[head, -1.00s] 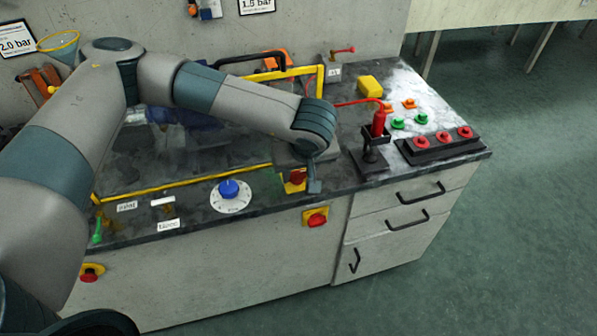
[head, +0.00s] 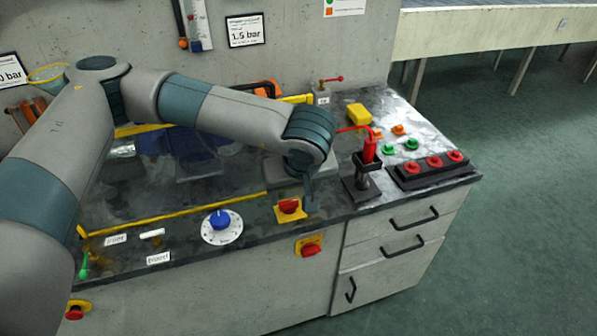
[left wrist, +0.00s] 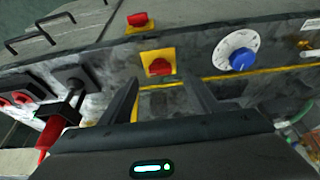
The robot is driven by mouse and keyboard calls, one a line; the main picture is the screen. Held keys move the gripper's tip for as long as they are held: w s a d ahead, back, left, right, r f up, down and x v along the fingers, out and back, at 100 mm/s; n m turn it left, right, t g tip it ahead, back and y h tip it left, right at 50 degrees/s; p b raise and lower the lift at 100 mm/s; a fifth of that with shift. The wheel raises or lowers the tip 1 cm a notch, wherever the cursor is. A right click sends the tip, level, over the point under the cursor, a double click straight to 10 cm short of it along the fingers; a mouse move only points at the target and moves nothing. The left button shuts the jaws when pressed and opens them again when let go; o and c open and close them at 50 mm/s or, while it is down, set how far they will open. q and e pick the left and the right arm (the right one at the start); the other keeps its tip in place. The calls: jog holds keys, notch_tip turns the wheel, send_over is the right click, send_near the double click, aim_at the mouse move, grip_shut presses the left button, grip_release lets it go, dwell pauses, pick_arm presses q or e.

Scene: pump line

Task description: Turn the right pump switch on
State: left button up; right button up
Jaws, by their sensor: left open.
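A red rotary switch on a yellow plate (head: 289,206) sits at the front edge of the worktop. It also shows in the left wrist view (left wrist: 160,65). A second red switch on a yellow plate (head: 310,248) is on the cabinet front just below, and shows near the top of the left wrist view (left wrist: 138,20). I cannot tell from labels which is the right pump switch. My left gripper (head: 311,203) is just right of the worktop switch. In the left wrist view its two fingers (left wrist: 163,88) are apart, with nothing between them, below the worktop switch. My right gripper is out of view.
A blue knob on a white dial (head: 221,221) lies left of the worktop switch. A red tool in a black stand (head: 364,190) is close on the right, with a row of red buttons (head: 433,167) beyond. Black handles (head: 404,248) stick out from the drawers.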

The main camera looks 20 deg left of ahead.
pick_arm(q)
jog(key=b+v, duration=0.1)
jog(key=v, duration=1)
jog(key=shift+s+r, duration=0.15)
jog(key=shift+r, duration=0.15)
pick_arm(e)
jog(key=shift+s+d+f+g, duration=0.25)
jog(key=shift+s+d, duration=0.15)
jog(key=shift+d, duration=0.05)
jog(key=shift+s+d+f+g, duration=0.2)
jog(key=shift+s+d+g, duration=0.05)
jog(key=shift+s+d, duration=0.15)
pick_arm(q)
jog(key=shift+s+d+f, duration=0.1)
jog(key=shift+d, duration=0.05)
